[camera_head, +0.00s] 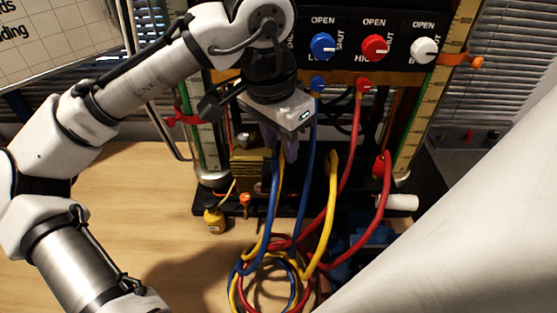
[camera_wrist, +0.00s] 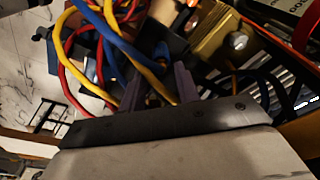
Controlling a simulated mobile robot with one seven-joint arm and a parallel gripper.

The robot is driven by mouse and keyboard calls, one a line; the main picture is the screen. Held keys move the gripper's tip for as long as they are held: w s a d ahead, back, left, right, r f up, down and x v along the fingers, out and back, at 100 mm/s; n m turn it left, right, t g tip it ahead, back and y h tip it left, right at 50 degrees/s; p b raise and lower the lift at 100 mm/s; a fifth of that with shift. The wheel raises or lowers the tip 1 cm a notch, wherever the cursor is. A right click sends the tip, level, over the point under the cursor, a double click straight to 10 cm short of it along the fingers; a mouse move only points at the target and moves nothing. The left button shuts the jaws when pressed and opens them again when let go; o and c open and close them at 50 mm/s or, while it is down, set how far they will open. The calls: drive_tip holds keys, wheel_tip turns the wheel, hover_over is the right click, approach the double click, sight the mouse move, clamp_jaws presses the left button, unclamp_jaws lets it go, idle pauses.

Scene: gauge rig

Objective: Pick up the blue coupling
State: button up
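My gripper (camera_head: 281,145) points down in front of the rig, left of centre, among the hoses. In the wrist view its two purple-grey fingers (camera_wrist: 160,82) stand apart, with a yellow hose and a dark part showing between or behind them. I see no clear grip on anything. A blue fitting (camera_head: 318,85) sits on the rig under the blue knob, with a blue hose (camera_head: 309,150) running down from it. Another blue hose (camera_head: 270,205) rises to just under my gripper. Its upper end is hidden by the fingers, so I cannot make out a coupling there.
Red, yellow and blue hoses lie coiled (camera_head: 270,280) on the wooden table (camera_head: 120,190). A red fitting (camera_head: 363,86), a second red fitting (camera_head: 380,164) and a brass block (camera_head: 250,163) are nearby. The table's left is clear.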

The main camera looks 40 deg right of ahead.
sight(277, 152)
wheel_tip(277, 152, down, 4)
drive_tip(key=shift+w+a+r+p, duration=0.1)
drive_tip(key=shift+w+r+p, duration=0.05)
drive_tip(key=shift+p, duration=0.35)
drive_tip(key=shift+f, duration=0.6)
drive_tip(key=c, duration=0.7)
drive_tip(key=shift+r, duration=0.15)
